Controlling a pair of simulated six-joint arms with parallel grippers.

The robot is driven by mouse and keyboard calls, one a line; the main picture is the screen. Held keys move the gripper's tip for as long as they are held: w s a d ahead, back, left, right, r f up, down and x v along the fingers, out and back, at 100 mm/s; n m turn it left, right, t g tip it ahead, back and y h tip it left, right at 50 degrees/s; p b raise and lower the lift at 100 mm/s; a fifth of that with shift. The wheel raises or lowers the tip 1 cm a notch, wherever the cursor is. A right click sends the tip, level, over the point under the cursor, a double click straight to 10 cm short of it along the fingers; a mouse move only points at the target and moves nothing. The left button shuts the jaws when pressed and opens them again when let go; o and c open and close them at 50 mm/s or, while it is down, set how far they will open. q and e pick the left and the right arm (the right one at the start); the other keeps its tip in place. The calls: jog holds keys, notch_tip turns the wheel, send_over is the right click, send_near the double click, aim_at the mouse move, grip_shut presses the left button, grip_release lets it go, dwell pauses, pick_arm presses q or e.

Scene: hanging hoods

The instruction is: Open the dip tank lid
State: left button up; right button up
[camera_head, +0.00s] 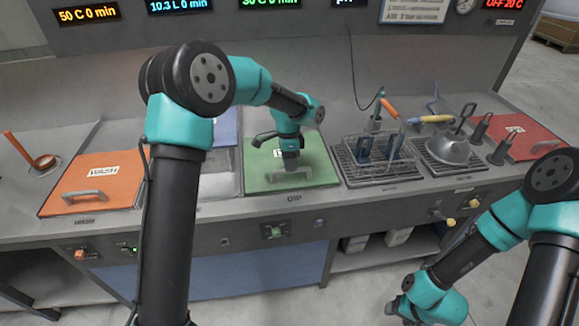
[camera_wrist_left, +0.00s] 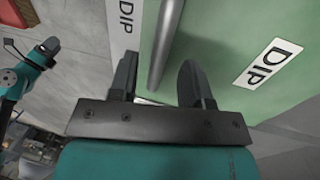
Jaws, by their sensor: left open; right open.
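The green dip tank lid (camera_head: 318,172) lies closed and flat in the middle of the bench. It also fills much of the left wrist view (camera_wrist_left: 225,45), with a white DIP label (camera_wrist_left: 269,63). My left gripper (camera_head: 291,166) is open above the lid's front part, pointing down. In the left wrist view the lid's grey bar handle (camera_wrist_left: 166,45) runs between the open fingers (camera_wrist_left: 158,65), and I cannot tell whether they touch it. My right gripper (camera_head: 392,308) is low in front of the bench, away from the lid, open.
A wire basket (camera_head: 375,150) stands right of the green lid, with a grey hood-shaped vessel (camera_head: 448,150) beyond. The floor before the bench is clear.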

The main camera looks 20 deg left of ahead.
pick_arm(q)
jog(key=shift+s+f, duration=0.15)
jog(key=shift+f, duration=0.9)
grip_shut()
